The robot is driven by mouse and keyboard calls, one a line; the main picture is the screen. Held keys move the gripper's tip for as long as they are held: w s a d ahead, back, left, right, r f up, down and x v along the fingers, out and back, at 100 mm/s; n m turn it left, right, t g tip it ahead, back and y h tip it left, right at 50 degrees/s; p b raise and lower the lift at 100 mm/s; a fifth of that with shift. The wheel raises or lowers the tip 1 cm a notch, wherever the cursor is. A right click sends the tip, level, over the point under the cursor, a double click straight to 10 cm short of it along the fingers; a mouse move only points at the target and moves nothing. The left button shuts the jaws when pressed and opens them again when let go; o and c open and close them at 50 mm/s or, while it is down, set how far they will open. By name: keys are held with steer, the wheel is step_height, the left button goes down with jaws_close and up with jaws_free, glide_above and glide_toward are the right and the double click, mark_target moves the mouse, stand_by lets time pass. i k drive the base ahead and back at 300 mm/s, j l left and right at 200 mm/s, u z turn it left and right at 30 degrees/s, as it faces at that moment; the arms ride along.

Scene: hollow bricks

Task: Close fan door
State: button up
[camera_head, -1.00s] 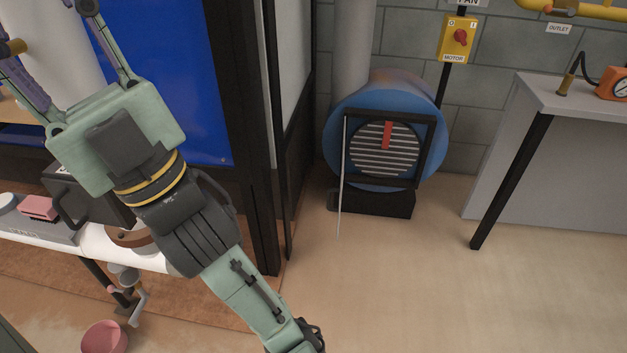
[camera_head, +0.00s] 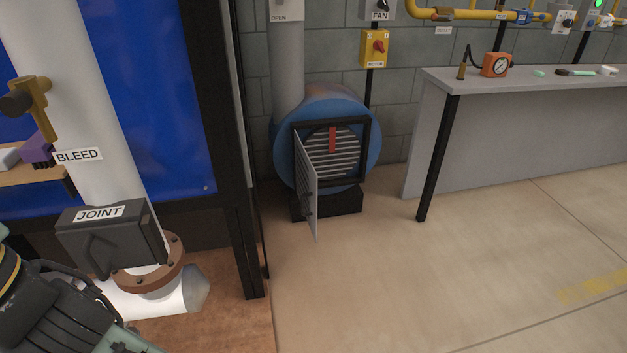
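The fan (camera_head: 286,150) is a round blue housing against the grey block wall, with a black square frame around a slatted grille and a red upright piece (camera_head: 332,140). Its fan door (camera_head: 307,190) is a thin grey panel hinged at the left side of the frame. The door stands open, swung out toward me. My gripper is out of the frame. Only part of my arm shows at the lower left, well apart from the door.
A black-framed blue panel (camera_head: 180,120) and a pipe with a JOINT box (camera_head: 110,238) stand at the left. A grey bench (camera_head: 520,78) with a gauge (camera_head: 496,64) is at the right. A yellow motor switch (camera_head: 375,48) is above the fan. The floor before the fan is clear.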

mark_target(307, 176)
steer(key=j, duration=0.3)
steer(key=i+l, duration=0.2)
steer(key=i+l+z, duration=0.1)
steer(key=i, duration=0.3)
steer(key=i+j, duration=0.1)
steer(key=j, duration=0.2)
steer(key=i+j, duration=0.15)
steer(key=j, duration=0.15)
